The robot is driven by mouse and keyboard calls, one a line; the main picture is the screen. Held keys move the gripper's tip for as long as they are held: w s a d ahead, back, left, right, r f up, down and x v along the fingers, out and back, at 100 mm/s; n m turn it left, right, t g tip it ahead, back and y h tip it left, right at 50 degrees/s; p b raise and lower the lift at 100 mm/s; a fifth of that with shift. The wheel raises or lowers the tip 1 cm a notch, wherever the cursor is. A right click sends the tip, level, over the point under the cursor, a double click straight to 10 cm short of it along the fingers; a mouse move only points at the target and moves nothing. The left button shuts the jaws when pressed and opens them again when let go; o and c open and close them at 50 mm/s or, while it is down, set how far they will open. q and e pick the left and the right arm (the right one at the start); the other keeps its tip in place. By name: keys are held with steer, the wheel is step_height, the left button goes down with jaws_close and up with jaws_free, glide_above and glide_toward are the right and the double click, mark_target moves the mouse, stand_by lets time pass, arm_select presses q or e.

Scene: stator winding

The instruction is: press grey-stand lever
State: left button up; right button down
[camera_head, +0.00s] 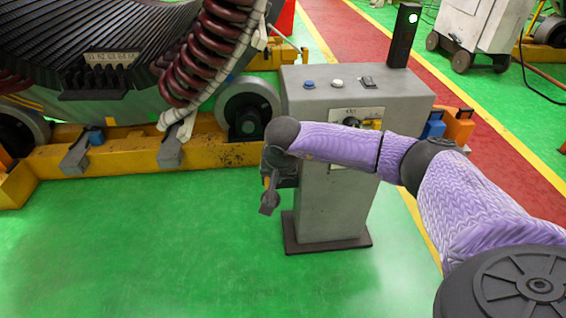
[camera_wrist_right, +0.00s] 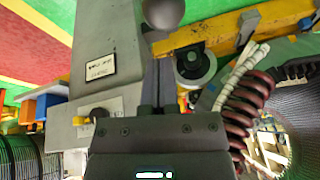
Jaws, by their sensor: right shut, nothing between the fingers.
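The grey stand (camera_head: 325,215) stands right of the middle in the head view, with its panel on top. It also shows at the left in the right wrist view (camera_wrist_right: 98,35). My right gripper (camera_head: 272,188) hangs pointing down beside the stand's left side, partly hidden by my wrist. In the right wrist view its fingers (camera_wrist_right: 156,68) are together and empty. A dark grey rounded knob (camera_wrist_right: 165,12), which may be the lever's end, shows just past the fingertips there. Whether they touch is unclear. My left gripper is in neither view.
The panel has a blue button (camera_head: 309,85), a white button (camera_head: 337,83) and a black switch (camera_head: 367,82). A yellow beam (camera_head: 110,158) with a roller lies left, under the stator with its dark red coils (camera_head: 205,50). The green floor in front is clear.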

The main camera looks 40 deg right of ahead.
steer(key=s+a+r+p, duration=0.2)
steer(key=s+a+r, duration=0.1)
steer(key=s+r, duration=0.2)
steer(key=shift+s+r+p, duration=0.25)
steer(key=shift+r+p, duration=0.1)
steer(key=shift+r, duration=0.15)
